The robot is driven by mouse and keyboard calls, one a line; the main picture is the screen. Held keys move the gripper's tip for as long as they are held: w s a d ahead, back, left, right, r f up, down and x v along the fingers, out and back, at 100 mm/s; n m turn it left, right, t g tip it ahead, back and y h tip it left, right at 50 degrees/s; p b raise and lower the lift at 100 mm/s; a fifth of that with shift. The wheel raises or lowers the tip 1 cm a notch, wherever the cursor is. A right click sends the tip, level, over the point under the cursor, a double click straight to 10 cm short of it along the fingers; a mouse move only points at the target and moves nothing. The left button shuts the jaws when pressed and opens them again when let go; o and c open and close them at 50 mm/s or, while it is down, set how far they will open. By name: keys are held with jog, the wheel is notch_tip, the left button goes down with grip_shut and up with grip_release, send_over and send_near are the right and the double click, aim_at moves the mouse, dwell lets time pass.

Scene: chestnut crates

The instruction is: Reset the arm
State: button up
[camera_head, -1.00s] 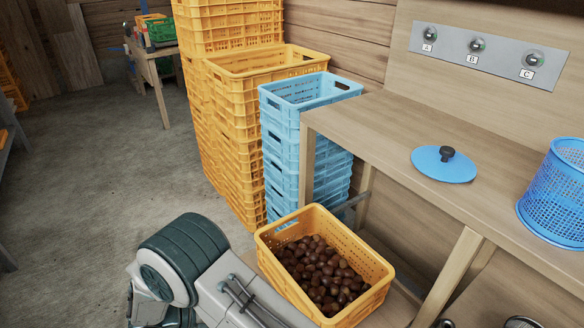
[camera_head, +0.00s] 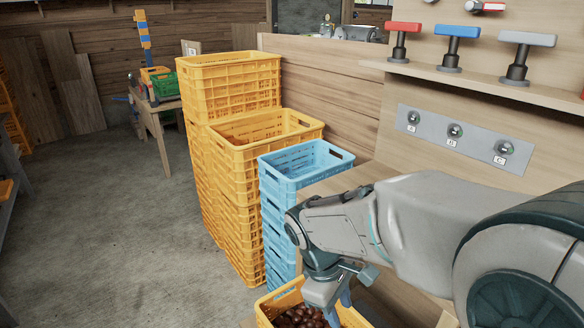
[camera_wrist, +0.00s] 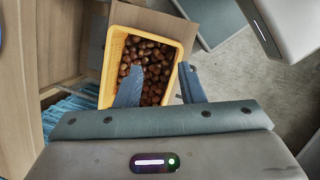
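My gripper (camera_wrist: 158,86) shows in the wrist view with its two blue-grey fingers spread apart and nothing between them. It points down over a yellow crate (camera_wrist: 114,62) filled with brown chestnuts (camera_wrist: 150,54). In the head view my arm reaches in from the right, and my gripper (camera_head: 335,305) is at the bottom edge, partly cut off. The yellow crate (camera_head: 264,312) and the chestnuts (camera_head: 300,316) show beneath it, also cut off. How far the fingertips are above the chestnuts I cannot tell.
Stacked yellow crates (camera_head: 232,160) and stacked blue crates (camera_head: 277,225) stand left of my arm. A panel with knobs (camera_head: 465,140) is on the wall, below a shelf (camera_head: 470,78) with red, blue and grey handled tools. My arm hides much of the bench.

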jog(key=s+d+r+m+t+y+p, duration=0.1)
jog(key=s+d+r+m+p, duration=0.2)
jog(key=r+m, duration=0.2)
jog(key=s+d+r+m+t+y+p, duration=0.2)
jog(key=s+d+r+m+p, duration=0.1)
jog(key=r+m, duration=0.3)
jog(key=shift+t, duration=0.3)
